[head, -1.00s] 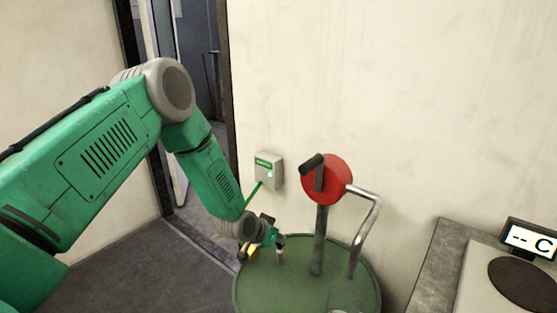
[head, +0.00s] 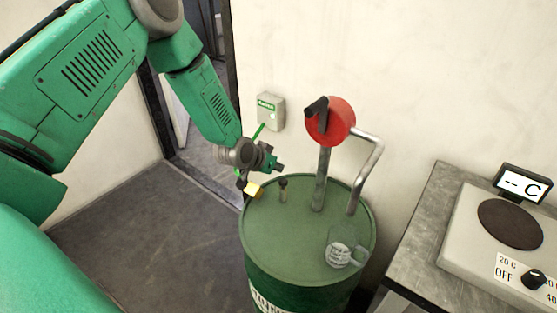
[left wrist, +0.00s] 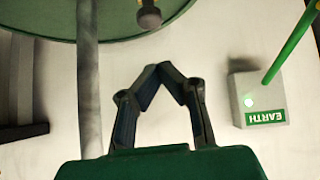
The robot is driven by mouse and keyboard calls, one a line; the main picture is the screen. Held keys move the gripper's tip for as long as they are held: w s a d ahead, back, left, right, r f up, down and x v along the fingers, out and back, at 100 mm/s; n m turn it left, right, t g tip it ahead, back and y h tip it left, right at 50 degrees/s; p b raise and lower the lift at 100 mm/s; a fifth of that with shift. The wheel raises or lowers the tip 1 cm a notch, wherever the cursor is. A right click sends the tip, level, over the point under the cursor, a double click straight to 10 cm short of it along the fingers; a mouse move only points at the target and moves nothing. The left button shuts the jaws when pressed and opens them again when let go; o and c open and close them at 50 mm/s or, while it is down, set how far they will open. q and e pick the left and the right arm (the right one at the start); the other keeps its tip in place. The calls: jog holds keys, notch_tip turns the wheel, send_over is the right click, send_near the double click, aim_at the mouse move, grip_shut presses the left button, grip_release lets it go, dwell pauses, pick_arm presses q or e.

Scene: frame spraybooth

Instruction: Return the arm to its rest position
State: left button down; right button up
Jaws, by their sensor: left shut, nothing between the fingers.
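My left gripper (head: 278,163) is shut and empty above the back left of the green drum (head: 285,235). In the left wrist view its dark fingers (left wrist: 158,70) meet at the tips with nothing between them. The gripper is apart from the short dark-topped stub (head: 283,188) on the drum lid. A yellow clamp (head: 253,189) sits at the drum's left rim, just below the wrist. My right gripper is not in view.
A red pump (head: 338,121) with bent pipe stands on the drum, beside a clear measuring jug (head: 341,249). A hotplate (head: 500,240) stands on the right bench.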

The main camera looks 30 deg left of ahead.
pick_arm(q)
jog(key=d+v, duration=0.1)
jog(key=v, duration=0.7)
jog(key=s+d+f+g, duration=0.25)
jog(key=s+f, duration=0.25)
jog(key=s, duration=0.3)
jog(key=s+d+f+g, duration=0.2)
jog(key=s+d+f, duration=0.25)
jog(key=s, duration=0.35)
jog(key=s+f+g, duration=0.2)
jog(key=s, duration=0.6)
jog(key=s+d+f+g+y, duration=0.1)
jog(key=s+f+g, duration=0.1)
jog(key=s, duration=0.6)
jog(key=shift+s+d+p, duration=0.2)
jog(key=shift+s+p, duration=0.15)
jog(key=shift+s, duration=0.05)
jog(key=shift+d, duration=0.1)
